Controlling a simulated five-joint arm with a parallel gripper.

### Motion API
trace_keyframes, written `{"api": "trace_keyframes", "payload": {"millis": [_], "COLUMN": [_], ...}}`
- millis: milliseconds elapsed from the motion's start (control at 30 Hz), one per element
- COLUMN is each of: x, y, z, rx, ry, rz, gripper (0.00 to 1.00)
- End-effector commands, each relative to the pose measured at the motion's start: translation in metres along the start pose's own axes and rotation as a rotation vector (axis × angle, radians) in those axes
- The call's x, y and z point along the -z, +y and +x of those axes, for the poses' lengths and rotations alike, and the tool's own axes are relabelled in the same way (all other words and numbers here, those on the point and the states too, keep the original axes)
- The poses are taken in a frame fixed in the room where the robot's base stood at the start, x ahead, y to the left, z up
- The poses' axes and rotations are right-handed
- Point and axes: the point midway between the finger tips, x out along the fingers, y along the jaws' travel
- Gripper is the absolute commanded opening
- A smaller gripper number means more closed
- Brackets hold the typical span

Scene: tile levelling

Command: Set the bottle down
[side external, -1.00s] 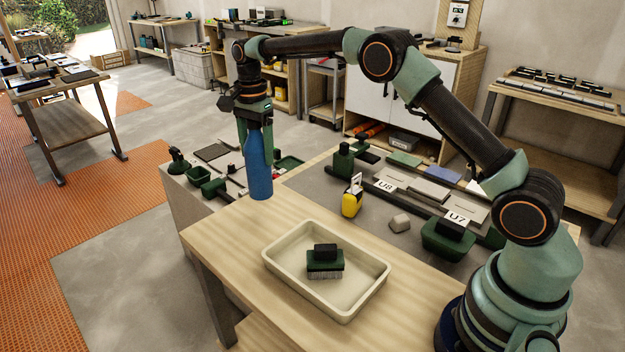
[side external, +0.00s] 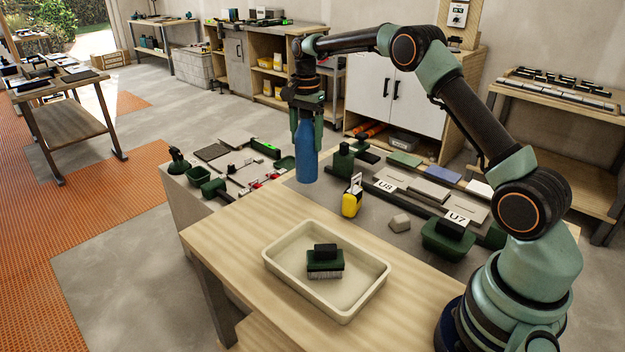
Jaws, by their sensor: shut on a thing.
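A blue bottle (side external: 307,158) hangs upright from my gripper (side external: 307,118) in the side external view. My gripper is shut on its upper part, and the fingers cover the bottle's neck. The bottle shows in front of the grey mat (side external: 330,195) on the bench, left of the dark green holder. I cannot tell whether its base touches the surface or is a little above it.
A cream tray (side external: 365,262) with a green brush (side external: 325,262) stands on the wooden bench (side external: 225,232). A yellow tool (side external: 351,200), a grey stone (side external: 400,222), the U8 plate (side external: 386,185) and the U7 plate (side external: 457,218) lie right of the bottle. Several tools lie left.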

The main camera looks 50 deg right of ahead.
Motion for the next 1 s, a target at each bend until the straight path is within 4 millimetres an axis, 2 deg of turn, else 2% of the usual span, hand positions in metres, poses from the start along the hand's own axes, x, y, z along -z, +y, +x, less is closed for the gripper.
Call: {"api": "trace_keyframes", "payload": {"millis": [167,433,833,867,900,933,1000], "x": [0.0,0.0,0.0,-0.001,-0.001,-0.001,-0.001], "y": [-0.001,-0.001,-0.001,0.0,0.0,0.0,0.0], "z": [0.012,0.045,0.05,0.051,0.051,0.051,0.051], "rx": [0.001,0.001,0.003,0.0,0.001,0.001,0.001], "ry": [0.0,0.001,0.001,0.0,0.0,0.0,0.0], "rz": [0.0,0.0,0.0,0.0,0.0,0.0,0.0], "gripper": [0.0,0.0,0.0,0.81,0.96,1.0,1.0]}}
